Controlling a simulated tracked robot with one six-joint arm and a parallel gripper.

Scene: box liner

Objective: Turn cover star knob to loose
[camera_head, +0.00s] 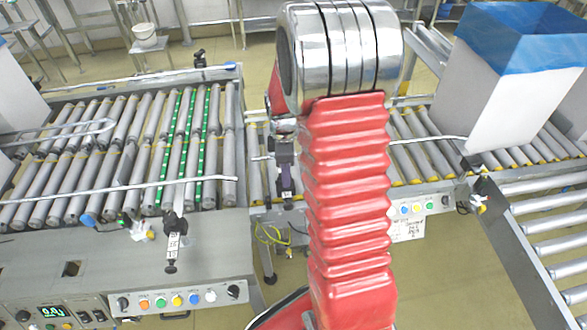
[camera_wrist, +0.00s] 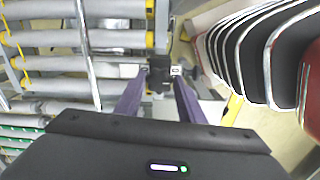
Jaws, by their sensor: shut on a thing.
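My gripper (camera_wrist: 160,88) shows in the wrist view as two purple fingers that converge on a small black part (camera_wrist: 160,72) in the upper middle. I take this part to be the cover star knob. The fingertips are close on either side of it, so the gripper is shut on it. Its star shape and turned angle cannot be made out. In the head view my red arm stands in the middle and hides much of the area behind it. A dark purple piece just left of the arm appears to be part of my gripper.
A roller conveyor (camera_head: 60,152) with several green-striped rollers lies at left. A white box (camera_head: 510,95) with blue upper sides stands on the right conveyor. A button panel (camera_head: 180,298) is at the front left. A metal guide rod (camera_wrist: 88,55) runs left of the fingers.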

